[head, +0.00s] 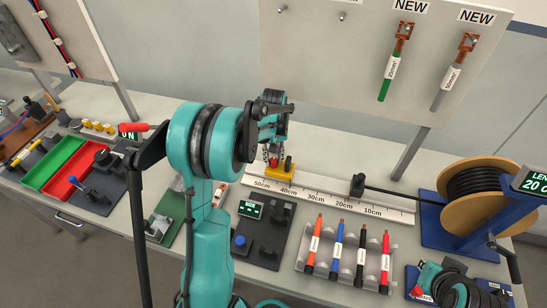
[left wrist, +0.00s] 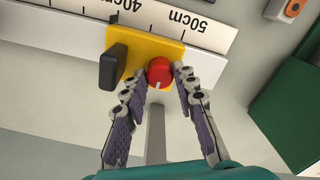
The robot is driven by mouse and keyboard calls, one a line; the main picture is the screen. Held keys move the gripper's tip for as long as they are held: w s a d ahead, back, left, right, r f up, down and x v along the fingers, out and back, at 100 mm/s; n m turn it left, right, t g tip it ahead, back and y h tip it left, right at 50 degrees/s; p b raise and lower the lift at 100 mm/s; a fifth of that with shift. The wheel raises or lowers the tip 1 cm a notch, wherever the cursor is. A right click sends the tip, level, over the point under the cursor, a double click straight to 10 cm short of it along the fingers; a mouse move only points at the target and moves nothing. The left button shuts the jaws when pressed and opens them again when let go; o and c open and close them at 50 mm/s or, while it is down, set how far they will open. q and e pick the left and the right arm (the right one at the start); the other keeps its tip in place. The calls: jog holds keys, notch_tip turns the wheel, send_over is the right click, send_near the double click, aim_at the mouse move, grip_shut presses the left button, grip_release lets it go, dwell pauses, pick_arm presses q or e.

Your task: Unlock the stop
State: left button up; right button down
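The stop is a yellow block (head: 281,173) on the white ruler rail, near the 40cm to 50cm marks. In the left wrist view, the yellow block (left wrist: 148,52) carries a round red knob (left wrist: 159,72) and a black upright handle (left wrist: 113,67). My left gripper (left wrist: 158,78) is open, with its fingertips on either side of the red knob. The right-hand tip is very close to the knob, and contact is unclear. My left gripper (head: 272,135) partly covers the stop in the head view. Part of my right arm shows at the bottom right; its fingers cannot be made out.
The ruler rail (head: 330,200) runs right to a black clamp (head: 357,184) and a cable spool (head: 480,190). A green block (left wrist: 290,110) lies right of my left gripper.

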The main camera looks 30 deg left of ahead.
aim_at(273, 159)
pick_arm(q)
jog(key=o, duration=0.3)
notch_tip(273, 159, up, 12)
dwell(0.5)
dwell(0.3)
jog(key=s+d+r+m+t+b, duration=0.2)
jog(key=s+d+m+t, duration=0.15)
jog(key=s+d, duration=0.55)
jog(key=s+d+f+m+t+b, duration=0.1)
jog(key=s+d+f+m+t, duration=0.2)
jog(key=s, duration=0.7)
jog(key=d+f+m, duration=0.2)
jog(key=d, duration=0.1)
jog(key=shift+d+t, duration=0.25)
jog(key=shift+t, duration=0.1)
